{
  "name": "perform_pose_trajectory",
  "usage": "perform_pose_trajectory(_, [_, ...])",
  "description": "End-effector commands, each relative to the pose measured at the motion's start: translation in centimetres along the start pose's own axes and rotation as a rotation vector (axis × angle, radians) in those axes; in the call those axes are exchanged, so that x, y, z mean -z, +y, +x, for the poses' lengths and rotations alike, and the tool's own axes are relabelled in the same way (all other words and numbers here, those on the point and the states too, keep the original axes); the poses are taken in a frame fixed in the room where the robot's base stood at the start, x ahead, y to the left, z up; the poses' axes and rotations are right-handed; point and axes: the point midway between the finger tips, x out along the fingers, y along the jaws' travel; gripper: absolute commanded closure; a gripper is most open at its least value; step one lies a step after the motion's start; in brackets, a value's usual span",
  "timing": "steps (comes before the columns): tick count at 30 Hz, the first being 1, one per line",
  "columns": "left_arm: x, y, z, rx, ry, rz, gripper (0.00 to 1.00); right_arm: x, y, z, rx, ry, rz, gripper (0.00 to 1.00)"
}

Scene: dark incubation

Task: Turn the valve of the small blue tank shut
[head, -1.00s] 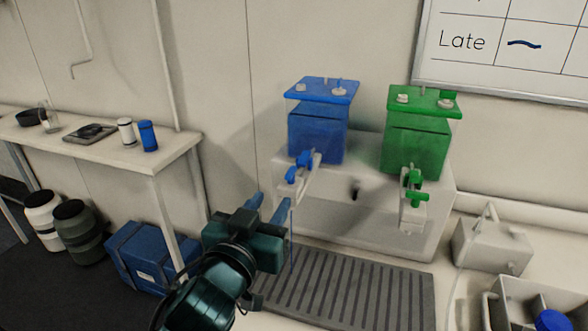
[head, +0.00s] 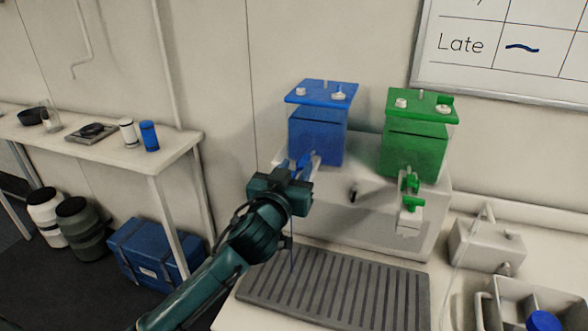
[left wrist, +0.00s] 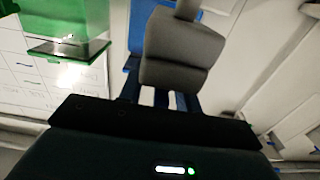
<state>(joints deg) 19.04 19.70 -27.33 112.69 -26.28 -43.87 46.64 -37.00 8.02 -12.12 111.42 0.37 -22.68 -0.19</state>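The blue tank (head: 318,137) stands on a white stepped block at the back, left of the green tank (head: 413,150). Its valve is at its lower front, mostly hidden behind my left gripper (head: 299,164). My left gripper points at this valve, with its fingertips at the valve's height. In the left wrist view, the grey valve body (left wrist: 175,62) lies just ahead of my left gripper (left wrist: 160,100). A narrow blue part shows between the fingers with light gaps on both sides, so the fingers look open around it. Contact cannot be told. My right gripper is out of view.
The green valve (head: 410,195) hangs to the right. A grey ribbed mat (head: 335,290) lies below the tanks. A grey box (head: 487,247) and a compartment tray (head: 500,312) stand at the right. A side table (head: 95,150) is at the left.

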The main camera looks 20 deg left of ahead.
Motion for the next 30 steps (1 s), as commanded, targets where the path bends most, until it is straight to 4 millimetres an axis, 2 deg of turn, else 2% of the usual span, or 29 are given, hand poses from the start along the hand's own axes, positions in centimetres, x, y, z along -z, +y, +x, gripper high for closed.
perform_pose_trajectory(5, [-0.01, 0.02, -0.02, 0.000, 0.000, 0.000, 0.68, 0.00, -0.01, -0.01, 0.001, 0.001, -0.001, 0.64])
perform_pose_trajectory(17, [-0.01, 0.02, -0.04, 0.000, 0.000, 0.000, 1.00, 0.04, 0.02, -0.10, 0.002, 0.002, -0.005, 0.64])
perform_pose_trajectory(30, [-0.01, 0.03, -0.05, -0.046, 0.000, 0.000, 1.00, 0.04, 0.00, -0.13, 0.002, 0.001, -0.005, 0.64])
